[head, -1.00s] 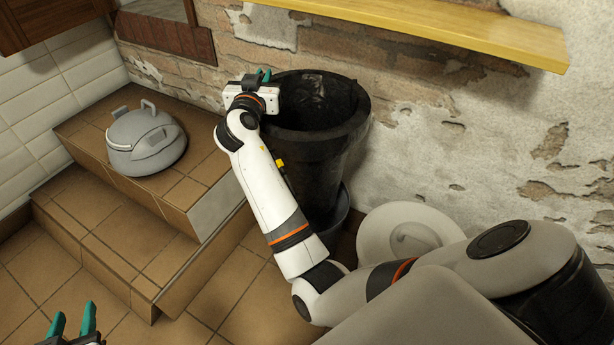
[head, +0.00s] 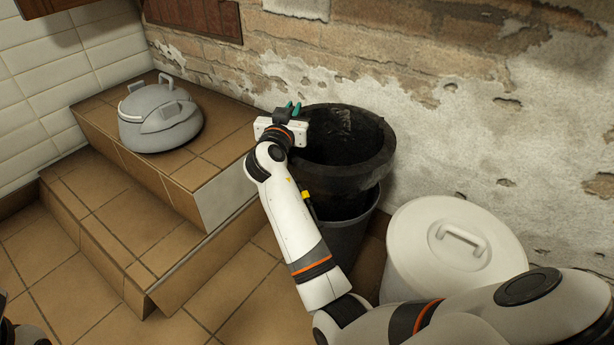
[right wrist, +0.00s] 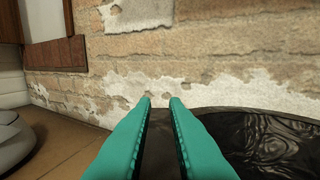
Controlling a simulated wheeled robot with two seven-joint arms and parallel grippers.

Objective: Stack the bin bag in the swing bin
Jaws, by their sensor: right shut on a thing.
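The black bin bag (head: 372,164), a wide open ring-topped shape, stands upright over the dark grey bin (head: 352,241), which I take to be the swing bin. Its lower part appears to be inside the bin's mouth, with its rim still above. My right gripper (head: 287,112) is at the left side of the bag's rim, shut on it. In the right wrist view, the teal fingers (right wrist: 160,103) have a dark strip between them and the bag's wrinkled inside (right wrist: 270,140) to the right. My left gripper's fingers are out of view; only dark arm parts show bottom left.
A grey lid-like object with handles (head: 160,118) sits on the tiled step (head: 95,112) at left. A white lidded bin (head: 410,240) stands right of the grey bin. The brick wall (head: 440,90) is close behind. Tiled floor (head: 70,270) at front left is clear.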

